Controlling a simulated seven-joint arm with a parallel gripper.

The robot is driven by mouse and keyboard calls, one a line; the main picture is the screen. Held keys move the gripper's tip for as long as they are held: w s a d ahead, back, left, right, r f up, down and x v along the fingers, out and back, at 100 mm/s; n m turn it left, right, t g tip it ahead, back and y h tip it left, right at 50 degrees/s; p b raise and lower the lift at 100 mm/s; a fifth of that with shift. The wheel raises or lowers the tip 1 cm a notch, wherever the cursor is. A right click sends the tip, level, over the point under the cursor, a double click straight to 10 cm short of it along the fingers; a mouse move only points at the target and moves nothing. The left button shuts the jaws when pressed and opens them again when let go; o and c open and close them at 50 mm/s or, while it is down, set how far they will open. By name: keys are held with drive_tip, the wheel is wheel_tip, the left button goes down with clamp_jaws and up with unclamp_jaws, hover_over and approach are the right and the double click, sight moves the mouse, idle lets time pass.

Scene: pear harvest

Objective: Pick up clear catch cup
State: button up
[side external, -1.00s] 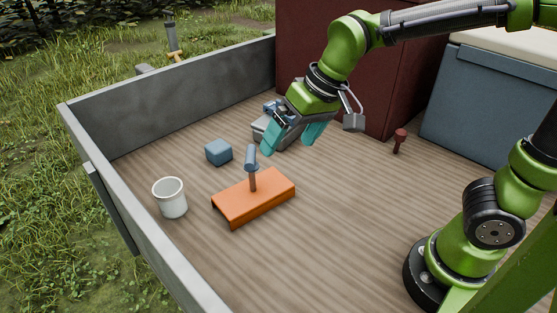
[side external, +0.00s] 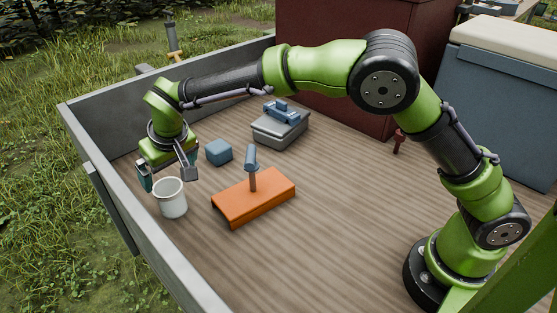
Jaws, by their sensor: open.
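The catch cup (side external: 172,201) stands upright on the wooden bed at the left, near the grey side wall. It looks whitish and translucent. My gripper (side external: 162,183) is open, at the cup's rim and just behind it in the picture. I cannot tell whether the fingers touch the cup.
An orange block (side external: 254,198) with an upright grey-blue-topped handle stands right of the cup. A blue cube (side external: 218,152) lies behind. A grey box (side external: 280,128) sits farther back. The grey side wall (side external: 150,243) is close to the cup.

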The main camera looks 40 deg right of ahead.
sight(170, 194)
drive_tip(key=x, duration=1.2)
drive_tip(key=shift+d, duration=0.1)
drive_tip(key=c, duration=1)
